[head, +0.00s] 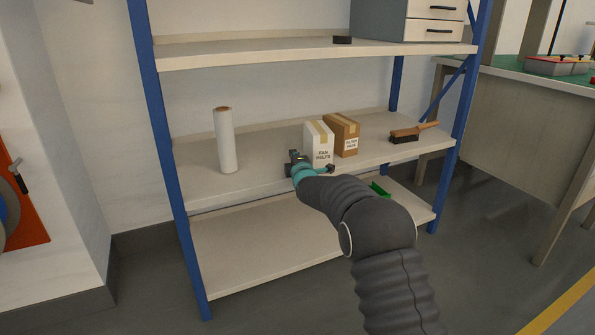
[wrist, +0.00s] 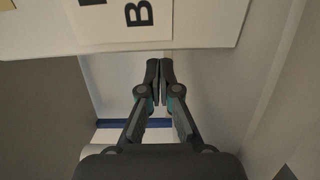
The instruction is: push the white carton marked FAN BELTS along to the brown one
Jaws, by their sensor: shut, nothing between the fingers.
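The white carton marked FAN BELTS (head: 317,142) stands upright on the middle shelf (head: 262,170). The brown carton (head: 346,138) stands close to its right; I cannot tell whether the two touch. My gripper (head: 295,160) is at the left side of the white carton, low near the shelf's front. I cannot tell whether it touches the carton. In the wrist view my gripper's fingers (wrist: 159,72) are shut together and empty. The white carton (wrist: 205,20) fills the top of that view, with part of its label showing.
A white roll (head: 226,140) stands to the left on the same shelf. A brush (head: 412,132) with a wooden handle lies right of the brown carton. Blue uprights (head: 163,150) frame the shelf, and another shelf (head: 310,52) hangs above. A green item (head: 380,189) shows below.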

